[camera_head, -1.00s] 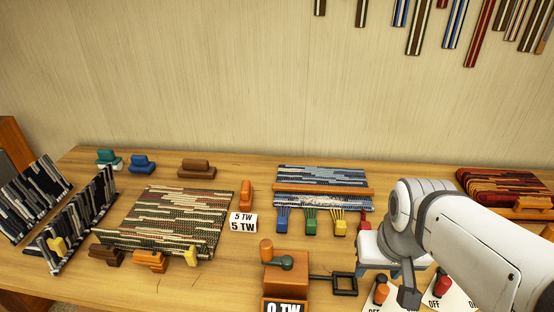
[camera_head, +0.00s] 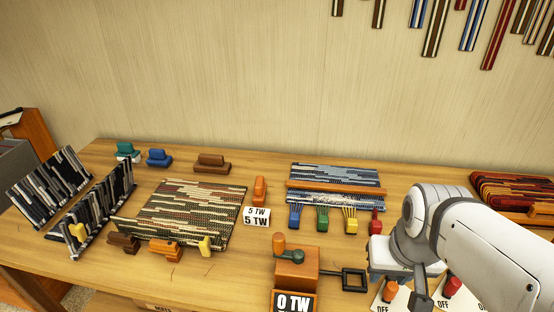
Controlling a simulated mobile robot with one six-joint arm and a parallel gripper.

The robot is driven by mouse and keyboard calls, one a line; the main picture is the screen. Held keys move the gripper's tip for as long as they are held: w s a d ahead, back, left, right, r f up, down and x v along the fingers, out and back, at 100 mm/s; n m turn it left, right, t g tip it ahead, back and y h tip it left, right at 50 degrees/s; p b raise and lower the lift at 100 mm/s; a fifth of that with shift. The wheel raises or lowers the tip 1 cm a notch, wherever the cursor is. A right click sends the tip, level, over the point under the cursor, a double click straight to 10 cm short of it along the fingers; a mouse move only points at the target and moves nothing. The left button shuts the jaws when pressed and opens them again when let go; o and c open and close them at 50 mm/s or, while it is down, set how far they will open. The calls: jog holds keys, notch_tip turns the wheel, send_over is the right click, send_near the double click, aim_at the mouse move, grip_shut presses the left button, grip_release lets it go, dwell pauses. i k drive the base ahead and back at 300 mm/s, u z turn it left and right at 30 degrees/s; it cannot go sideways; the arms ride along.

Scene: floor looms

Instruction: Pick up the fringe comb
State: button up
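I cannot tell for sure which thing is the fringe comb. A blue-grey woven mat (camera_head: 330,175) lies right of centre with an orange bar (camera_head: 335,189) across it. Blue (camera_head: 294,217), green (camera_head: 322,219), yellow (camera_head: 350,222) and red (camera_head: 375,222) pieces sit along its near edge, at its fringe. Handled blocks in teal (camera_head: 125,151), blue (camera_head: 159,157) and brown (camera_head: 212,162) stand along the back left. My gripper (camera_head: 420,292) is at the lower right, right of the crank box and apart from these blocks. Its fingertips are mostly hidden, so its opening does not show.
A wooden crank box (camera_head: 297,268) marked 0 TW stands at the front. A patterned mat (camera_head: 190,207) with small clips and a folded dark mat (camera_head: 95,205) lie left. A red mat (camera_head: 510,190) lies right. Cards with knobs (camera_head: 390,292) lie near my gripper. Bare table shows behind the mats.

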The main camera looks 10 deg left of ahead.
aim_at(259, 199)
jog(key=u, duration=0.2)
jog(key=k, duration=0.45)
jog(key=z, duration=2.55)
jog(key=k, duration=1.3)
jog(key=u, duration=2.25)
jog(key=i, duration=1.05)
jog(key=u, duration=0.05)
